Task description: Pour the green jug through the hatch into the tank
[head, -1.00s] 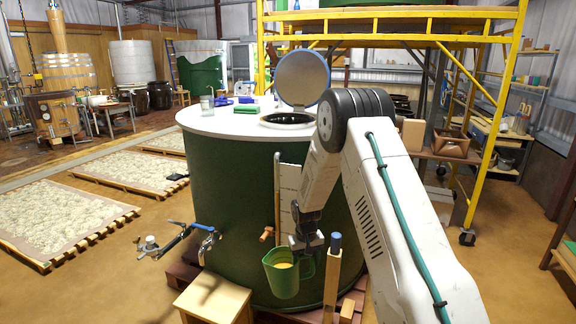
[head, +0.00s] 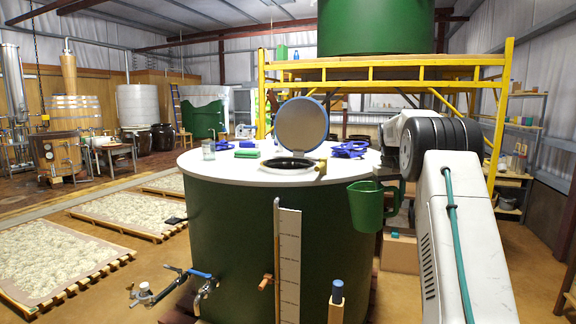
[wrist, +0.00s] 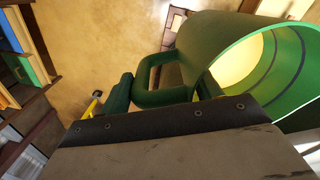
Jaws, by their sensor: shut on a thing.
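The green jug (head: 366,207) hangs from my gripper (head: 392,180) at the right of the tank, about level with the tank's top edge. It looks roughly upright. My gripper is shut on the jug's handle, which shows in the wrist view (wrist: 165,95). In the wrist view the jug (wrist: 215,50) has pale yellow contents inside. The green tank (head: 235,225) has a white top, and its round hatch (head: 290,163) is open. The hatch lid (head: 302,125) stands raised behind the opening. The jug is apart from the hatch, to its right and nearer me.
On the tank top are a glass jar (head: 208,150), a green block (head: 246,153) and blue items (head: 350,149). A small yellowish thing (head: 321,169) is at the hatch's right edge. A gauge board (head: 288,262) and taps (head: 203,285) are on the tank's front. Yellow scaffolding (head: 400,63) stands behind.

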